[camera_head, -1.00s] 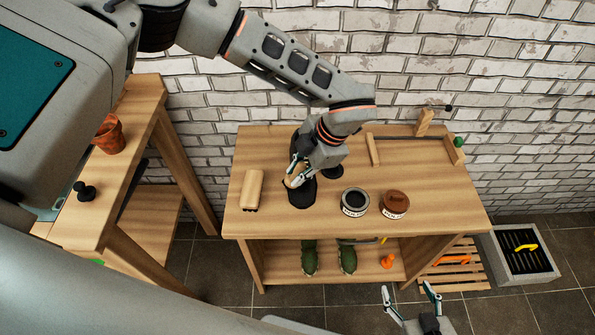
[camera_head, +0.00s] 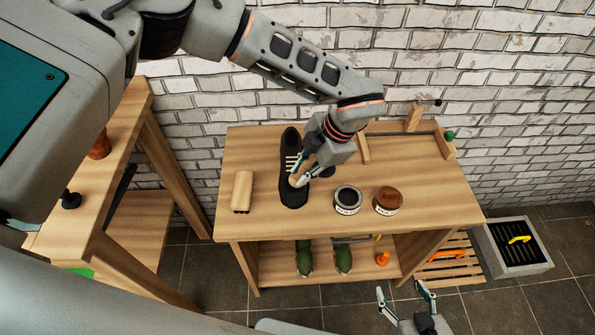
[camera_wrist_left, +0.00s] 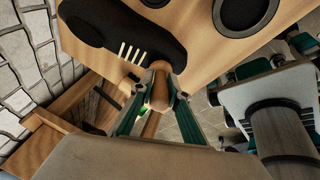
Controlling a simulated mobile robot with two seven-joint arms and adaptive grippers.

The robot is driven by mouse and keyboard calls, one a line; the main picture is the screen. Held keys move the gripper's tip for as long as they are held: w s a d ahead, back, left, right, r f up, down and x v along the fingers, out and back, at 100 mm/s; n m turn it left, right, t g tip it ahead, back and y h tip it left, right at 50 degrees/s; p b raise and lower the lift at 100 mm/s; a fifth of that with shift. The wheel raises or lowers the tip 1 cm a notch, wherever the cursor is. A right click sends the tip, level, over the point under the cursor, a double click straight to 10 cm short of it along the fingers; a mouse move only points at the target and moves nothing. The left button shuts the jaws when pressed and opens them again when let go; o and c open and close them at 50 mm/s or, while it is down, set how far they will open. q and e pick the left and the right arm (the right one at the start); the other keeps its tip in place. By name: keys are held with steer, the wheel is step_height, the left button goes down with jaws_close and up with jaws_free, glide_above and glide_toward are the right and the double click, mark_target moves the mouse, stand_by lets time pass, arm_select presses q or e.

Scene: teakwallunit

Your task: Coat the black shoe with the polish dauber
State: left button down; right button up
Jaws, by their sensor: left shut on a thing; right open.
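The black shoe (camera_head: 289,148) with pale laces lies on the wooden bench, toe nearest the front edge; part of it also shows in the left wrist view (camera_wrist_left: 125,24). My left gripper (camera_head: 302,178) is shut on the wooden handle of the polish dauber (camera_wrist_left: 159,88). In the head view it hangs over the right side of the shoe's front half. My right gripper (camera_head: 402,288) is open and empty, low in front of the bench. The open black polish tin (camera_head: 348,199) stands right of the shoe.
A brown polish tin (camera_head: 388,201) stands beside the black one. A wooden brush (camera_head: 242,190) lies left of the shoe. Green boots (camera_head: 343,258) stand on the lower shelf. A grey crate (camera_head: 512,248) is on the floor at right. The bench's front right is clear.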

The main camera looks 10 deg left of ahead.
arm_select(q)
steer(key=shift+w+d, duration=0.2)
steer(key=shift+d, duration=0.35)
steer(key=shift+s+a+f+p, duration=0.1)
steer(key=shift+s+a+p, duration=0.15)
steer(key=shift+a+p, duration=0.4)
steer(key=shift+s+a+p, duration=0.2)
steer(key=shift+a+p, duration=0.05)
steer(key=shift+a, duration=0.4)
steer(key=shift+s+a+p, duration=0.15)
steer(key=shift+a+p, duration=0.05)
steer(key=shift+a, duration=0.45)
steer(key=shift+s+a, duration=0.1)
steer(key=shift+a, duration=0.15)
steer(key=shift+a+f, duration=0.15)
steer(key=shift+a, duration=0.1)
steer(key=shift+w+d+r+b, duration=0.1)
steer(key=shift+w+d+b, duration=0.25)
steer(key=shift+d, duration=0.6)
steer(key=shift+w+d+r+b, duration=0.1)
steer(key=shift+w+d+b, duration=0.15)
steer(key=shift+d, duration=0.65)
steer(key=d, duration=0.1)
steer(key=w+d+b, duration=0.1)
steer(key=shift+d+f, duration=0.1)
steer(key=shift+d, duration=0.3)
